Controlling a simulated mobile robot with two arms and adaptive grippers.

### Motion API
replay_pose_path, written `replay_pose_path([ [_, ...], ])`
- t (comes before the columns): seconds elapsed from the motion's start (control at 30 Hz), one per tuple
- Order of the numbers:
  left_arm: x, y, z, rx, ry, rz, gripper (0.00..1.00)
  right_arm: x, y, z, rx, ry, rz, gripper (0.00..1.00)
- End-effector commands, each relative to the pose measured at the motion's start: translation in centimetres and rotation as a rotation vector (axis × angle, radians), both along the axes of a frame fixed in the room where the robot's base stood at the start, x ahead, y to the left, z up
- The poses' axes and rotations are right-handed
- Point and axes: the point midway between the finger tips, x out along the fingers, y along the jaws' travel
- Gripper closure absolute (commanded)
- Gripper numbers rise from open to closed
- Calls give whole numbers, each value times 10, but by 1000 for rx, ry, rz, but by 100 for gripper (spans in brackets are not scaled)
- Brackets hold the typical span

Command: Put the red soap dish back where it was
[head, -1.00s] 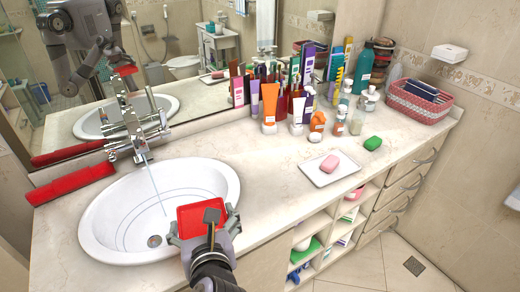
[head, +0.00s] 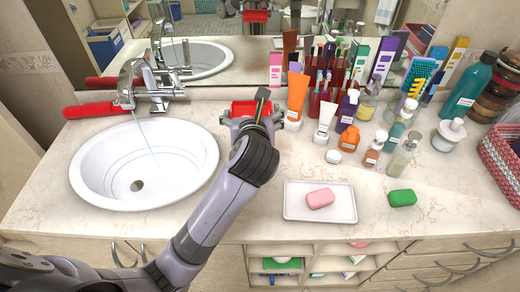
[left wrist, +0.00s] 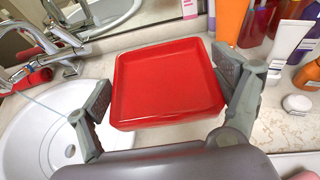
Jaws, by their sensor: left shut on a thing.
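My left gripper (head: 258,118) is shut on the red soap dish (head: 258,107), near the back of the counter, right of the sink and below the mirror. In the left wrist view the dish (left wrist: 167,85) is shallow, square and empty, with a finger at its left and right sides. My gripper and wrist hide part of it in the head view. I cannot tell whether its base touches the counter. My right gripper is not in view.
The white sink (head: 88,185) with its running faucet (head: 140,85) lies to the left. An orange tube (head: 297,97) and several bottles stand close on the right. A white tray (head: 300,213) holds pink soap (head: 320,198); green soap (head: 402,198) lies beside it.

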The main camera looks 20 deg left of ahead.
Motion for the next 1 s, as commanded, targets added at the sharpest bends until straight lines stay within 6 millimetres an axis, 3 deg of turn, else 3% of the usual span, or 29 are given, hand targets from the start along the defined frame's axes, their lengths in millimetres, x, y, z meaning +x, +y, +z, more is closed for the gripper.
replay_pose_path([
  [0.07, 19, -2, 16, -12, -6, -23, 48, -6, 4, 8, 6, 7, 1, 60],
  [0.17, 30, -3, 15, -19, -3, -43, 48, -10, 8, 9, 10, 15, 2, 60],
  [0.27, 32, -4, -3, -21, 2, -47, 48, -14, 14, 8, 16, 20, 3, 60],
  [0.4, 30, -4, -41, -19, 5, -48, 48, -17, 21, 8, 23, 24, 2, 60],
  [0.7, 30, -3, -116, -20, 0, -46, 48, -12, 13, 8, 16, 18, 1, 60],
  [1.0, 30, -3, -148, -19, -2, -47, 48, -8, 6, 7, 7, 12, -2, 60],
])
